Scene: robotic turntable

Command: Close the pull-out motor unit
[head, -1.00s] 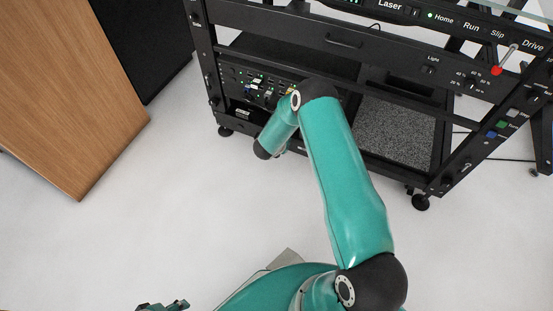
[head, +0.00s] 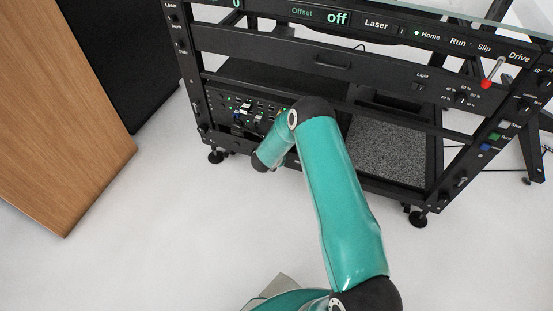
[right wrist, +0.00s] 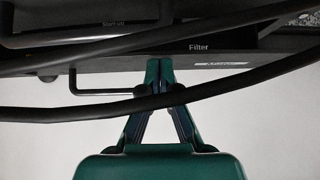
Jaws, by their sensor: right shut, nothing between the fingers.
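A low unit with plugs, cables and small green lights (head: 238,112) sits in the lower left of the black turntable rack; I take it for the motor unit. How far the unit stands out is unclear. My left gripper is out of view.
Dark cables (right wrist: 80,112) cross close before the wrist camera, and a black handle bar (right wrist: 105,92) is left of the fingers. A textured grey panel (head: 388,150) is right of the arm. A wooden cabinet (head: 60,120) stands left. The floor between is clear.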

